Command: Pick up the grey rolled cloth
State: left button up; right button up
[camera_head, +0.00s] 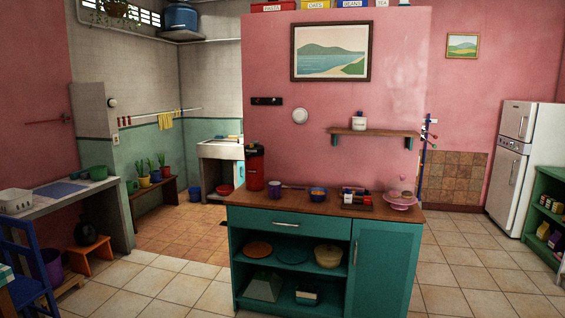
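I cannot make out a grey rolled cloth for certain in the head view. The open shelves of the teal cabinet (240,272) hold an orange disc (258,249), a dark green disc (291,251) and a cream pot (328,255) on the upper level. On the lower level are a grey-green sloped shape (264,287), too dim to identify, and a small dark-and-light stack (307,294). Neither of my grippers is in view.
A blue chair (32,262) and orange stool (90,254) stand left. Tiled floor is clear left and right of the cabinet.

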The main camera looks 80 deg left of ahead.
aim_at(87, 175)
jog(key=u, duration=4.1)
jog(key=i+z, duration=0.2)
jog(key=i, duration=0.4)
jog(key=i+z, duration=0.1)
jog(key=i, duration=3)
jog(key=i+l+u, duration=0.1)
jog(key=i, duration=0.65)
jog(key=i+l+u, duration=0.1)
jog(key=i, duration=0.65)
jog(key=i+l+u, duration=0.15)
jog(key=i+u, duration=0.3)
jog(key=i+l+u, duration=0.3)
jog(key=u, duration=0.15)
jog(key=i+l+u, duration=0.8)
jog(key=l+u, duration=0.15)
jog(key=i+l+u, duration=0.1)
jog(key=l+u, duration=0.15)
jog(key=l, duration=0.25)
jog(key=i+l+u, duration=0.1)
jog(key=l+u, duration=0.4)
jog(key=l, duration=0.25)
jog(key=l+u, duration=0.1)
jog(key=l, duration=0.5)
